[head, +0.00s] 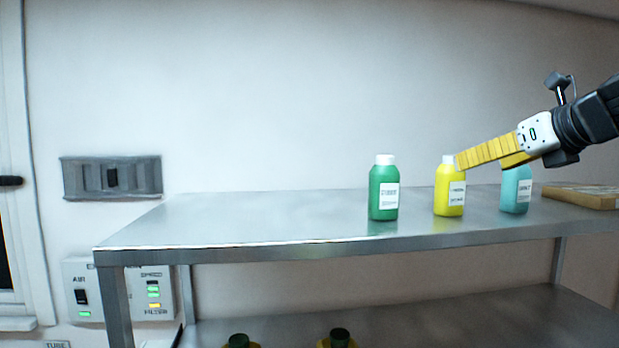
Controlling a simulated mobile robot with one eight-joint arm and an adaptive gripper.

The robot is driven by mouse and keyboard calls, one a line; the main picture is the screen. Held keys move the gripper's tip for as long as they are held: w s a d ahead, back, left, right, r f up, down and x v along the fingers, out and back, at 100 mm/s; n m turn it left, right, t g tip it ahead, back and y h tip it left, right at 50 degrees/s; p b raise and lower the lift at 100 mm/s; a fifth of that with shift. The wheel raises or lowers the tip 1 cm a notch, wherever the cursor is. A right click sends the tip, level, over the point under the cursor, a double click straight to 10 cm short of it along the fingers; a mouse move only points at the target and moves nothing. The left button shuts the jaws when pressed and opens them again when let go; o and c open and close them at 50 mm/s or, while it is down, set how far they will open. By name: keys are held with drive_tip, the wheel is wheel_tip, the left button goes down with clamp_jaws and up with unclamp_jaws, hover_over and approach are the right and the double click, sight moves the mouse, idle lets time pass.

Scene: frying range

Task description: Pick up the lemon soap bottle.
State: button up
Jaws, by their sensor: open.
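The lemon soap bottle is the yellow bottle (449,192) with a white cap and a white label, standing upright on the steel table's top shelf. A green bottle (383,192) with a white cap stands to its left. A teal bottle (516,192) stands to its right, its top hidden behind my gripper. My gripper (462,162) has yellow fingers and reaches in from the right. Its fingertips appear beside the yellow bottle's cap in the picture. I cannot tell whether they touch it. The gripper is open and holds nothing that I can see.
The steel table (230,228) has free room on the left of its top. A flat brown board (585,196) lies at the right end. Two dark-topped items (340,337) show partly below on the lower level. A switch box (120,290) is on the wall at left.

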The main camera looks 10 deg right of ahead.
sight(458, 173)
drive_tip(key=x, duration=0.3)
drive_tip(key=p+x, duration=0.1)
drive_tip(key=x, duration=0.2)
drive_tip(key=a+x, duration=0.1)
drive_tip(key=x, duration=0.2)
drive_tip(key=shift+w+f, duration=0.1)
drive_tip(key=shift+f, duration=0.25)
drive_tip(key=shift+s+r, duration=0.1)
drive_tip(key=shift+s, duration=0.15)
drive_tip(key=shift+c, duration=1.4)
drive_tip(key=c, duration=1.2)
drive_tip(key=shift+r, duration=0.1)
drive_tip(key=shift+c, duration=0.2)
